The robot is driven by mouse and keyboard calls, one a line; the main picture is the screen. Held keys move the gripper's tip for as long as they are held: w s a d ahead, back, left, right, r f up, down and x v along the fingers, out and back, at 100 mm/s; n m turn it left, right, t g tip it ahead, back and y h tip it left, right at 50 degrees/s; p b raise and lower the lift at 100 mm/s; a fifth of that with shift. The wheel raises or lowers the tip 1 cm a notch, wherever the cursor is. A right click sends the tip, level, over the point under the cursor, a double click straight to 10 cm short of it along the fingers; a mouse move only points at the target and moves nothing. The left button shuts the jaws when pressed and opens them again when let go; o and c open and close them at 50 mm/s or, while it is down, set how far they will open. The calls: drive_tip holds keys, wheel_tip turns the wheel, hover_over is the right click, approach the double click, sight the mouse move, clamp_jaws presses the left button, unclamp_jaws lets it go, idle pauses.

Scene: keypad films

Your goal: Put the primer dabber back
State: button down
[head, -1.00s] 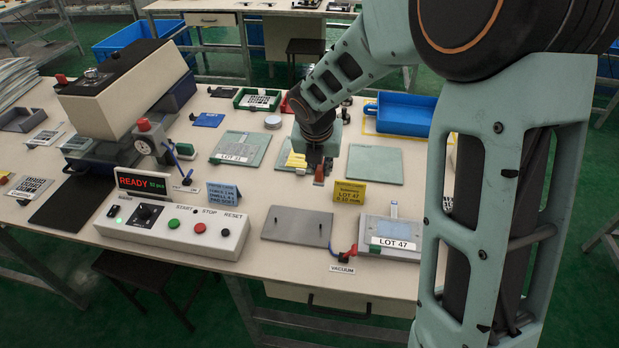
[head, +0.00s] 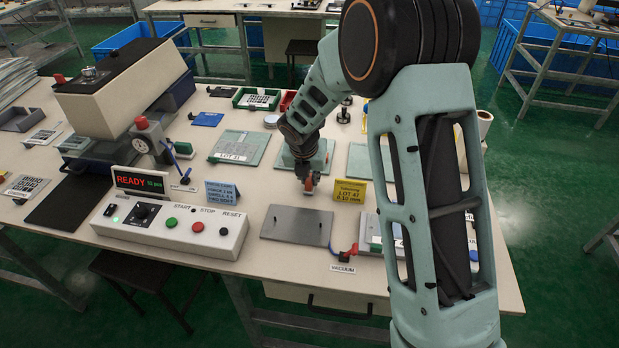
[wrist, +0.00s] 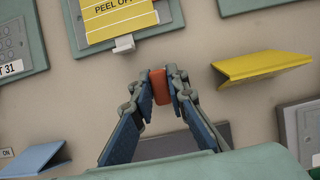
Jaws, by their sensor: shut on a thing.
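My gripper (wrist: 160,83) is shut on a small orange-red piece, which I take to be the primer dabber (wrist: 160,87); only this part of it shows between the fingertips. In the head view the dabber (head: 309,184) shows just below my gripper (head: 307,175), over the middle of the bench. It is in front of a green mat (wrist: 72,30) with a yellow "peel off" sheet (wrist: 118,17) on it. I cannot tell its height above the bench. No empty place for the dabber can be made out.
A yellow sign (head: 350,192) stands right of my gripper and a blue sign (head: 222,192) to the left. A grey plate (head: 297,225) lies nearer, beside the control box (head: 172,228). My arm hides part of the LOT 47 fixture (head: 372,240).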

drive_tip(key=shift+f, duration=0.2)
drive_tip(key=c, duration=1.9)
unclamp_jaws()
drive_tip(key=shift+r, duration=0.5)
drive_tip(key=p+v, duration=0.1)
drive_tip(key=v, duration=1)
drive_tip(key=shift+s+r+p, duration=0.15)
drive_tip(key=shift+s+p, duration=0.05)
drive_tip(key=shift+p, duration=0.2)
